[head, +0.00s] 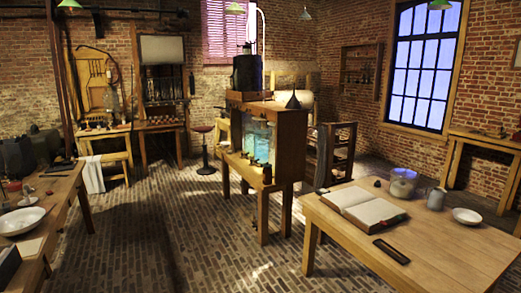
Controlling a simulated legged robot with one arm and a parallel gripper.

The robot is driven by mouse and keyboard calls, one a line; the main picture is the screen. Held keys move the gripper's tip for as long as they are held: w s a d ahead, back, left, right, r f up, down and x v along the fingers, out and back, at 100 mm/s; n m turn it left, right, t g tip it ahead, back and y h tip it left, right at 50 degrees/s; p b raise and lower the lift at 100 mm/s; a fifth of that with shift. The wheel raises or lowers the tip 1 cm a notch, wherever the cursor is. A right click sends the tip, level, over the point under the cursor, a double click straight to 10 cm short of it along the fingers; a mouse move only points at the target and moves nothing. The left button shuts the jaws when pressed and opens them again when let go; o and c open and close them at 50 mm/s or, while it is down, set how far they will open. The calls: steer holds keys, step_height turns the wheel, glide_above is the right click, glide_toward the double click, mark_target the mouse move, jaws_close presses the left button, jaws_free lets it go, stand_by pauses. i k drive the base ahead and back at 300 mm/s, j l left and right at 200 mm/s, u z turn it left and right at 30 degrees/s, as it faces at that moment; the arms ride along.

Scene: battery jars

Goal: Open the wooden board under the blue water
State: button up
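A wooden cabinet (290,140) stands on a wooden stand in the middle of the room. Its front holds a glass tank of blue water (257,137). A wooden board (241,170) runs below the tank along the cabinet's front, with small dark objects near its right end. Whether this board is hinged or slides cannot be told at this size, and I see no clear gap along it. A glass vessel with a bluish glow (403,182) sits on the right table. My gripper is not in view.
A wooden table (430,255) at right holds an open book (363,207), a jug (436,198) and a white bowl (467,216). Another table (62,192) at left holds a white dish (20,221). Open brick floor (170,235) lies between the left table and the cabinet.

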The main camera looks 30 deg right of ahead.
mark_target(252, 164)
steer(key=i+z, duration=0.3)
steer(key=i, duration=0.3)
steer(key=i+l+u, duration=0.1)
steer(key=i, duration=3.5)
steer(key=i+z, duration=0.35)
steer(key=i, duration=0.25)
steer(key=i+z, duration=0.35)
steer(key=i, duration=0.25)
steer(key=i+j+z, duration=0.35)
steer(key=i, duration=0.25)
